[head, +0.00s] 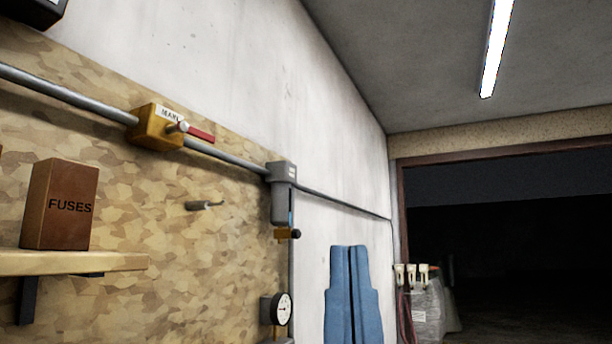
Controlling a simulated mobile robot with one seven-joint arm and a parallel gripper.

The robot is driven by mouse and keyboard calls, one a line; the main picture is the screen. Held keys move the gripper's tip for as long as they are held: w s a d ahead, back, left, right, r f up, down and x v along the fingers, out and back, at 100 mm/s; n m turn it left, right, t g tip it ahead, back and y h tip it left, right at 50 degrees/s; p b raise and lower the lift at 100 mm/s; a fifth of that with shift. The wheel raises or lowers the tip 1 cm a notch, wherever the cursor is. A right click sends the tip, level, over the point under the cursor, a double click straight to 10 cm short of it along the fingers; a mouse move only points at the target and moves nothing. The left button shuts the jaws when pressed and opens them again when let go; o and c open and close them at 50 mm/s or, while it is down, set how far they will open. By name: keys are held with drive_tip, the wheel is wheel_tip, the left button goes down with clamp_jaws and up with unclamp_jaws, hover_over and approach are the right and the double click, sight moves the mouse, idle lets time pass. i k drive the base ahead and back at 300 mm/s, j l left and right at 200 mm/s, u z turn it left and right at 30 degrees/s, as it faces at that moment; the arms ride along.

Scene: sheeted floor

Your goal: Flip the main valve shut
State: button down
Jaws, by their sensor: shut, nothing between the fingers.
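The main valve (155,128) is a yellow-brass block on a grey pipe that runs along the left wall, in the upper left of the head view. A white label reading "MAIN" sits on its top. Its red lever (201,134) points right from a round metal hub, roughly along the line of the pipe. Nothing touches the lever. My gripper is not in the head view.
The pipe (230,158) continues to a grey fitting (283,192). A FUSES box (62,205) stands on a wooden shelf (70,263). A peg (204,205) sticks out below the valve. A dark doorway (510,220) lies beyond.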

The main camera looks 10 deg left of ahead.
sight(182, 126)
drive_tip(key=i+l, duration=0.45)
drive_tip(key=i+l+u, duration=0.1)
drive_tip(key=i+l, duration=0.35)
drive_tip(key=l, duration=0.15)
